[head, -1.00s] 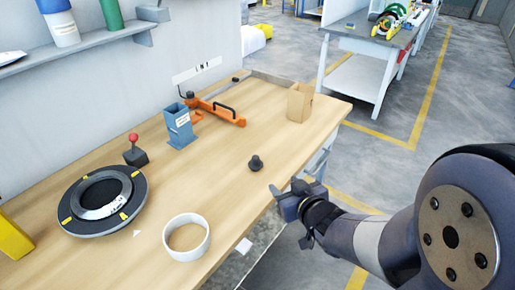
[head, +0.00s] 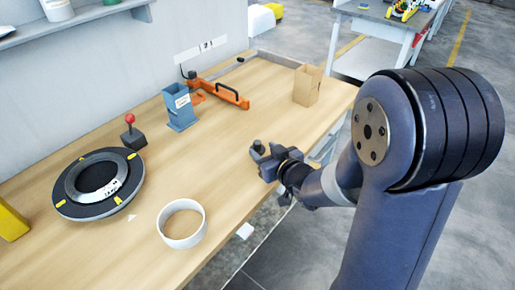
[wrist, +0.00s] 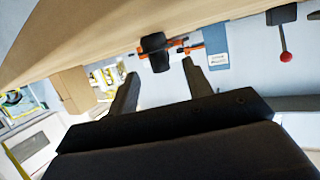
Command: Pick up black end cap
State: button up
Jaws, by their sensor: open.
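The black end cap (head: 258,146) stands on the wooden table near its front edge. In the head view it is partly hidden behind my gripper (head: 262,160). My gripper is open, with its fingers pointing toward the cap. In the wrist view the dark cap (wrist: 154,51) shows ahead of and between the two spread fingers of my gripper (wrist: 158,82). The view there is turned, with the table along the top. I cannot tell whether the cap is fully between the fingers; nothing is gripped.
A blue-grey holder (head: 180,109), an orange tool (head: 222,93), a red-knobbed lever (head: 131,132) and a cardboard box (head: 307,85) stand around. The middle of the table (head: 215,150) is clear.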

aim_at(260, 146)
jog(key=shift+x, duration=1.75)
jog(key=shift+d, duration=0.1)
jog(key=shift+c, duration=0.3)
grip_shut()
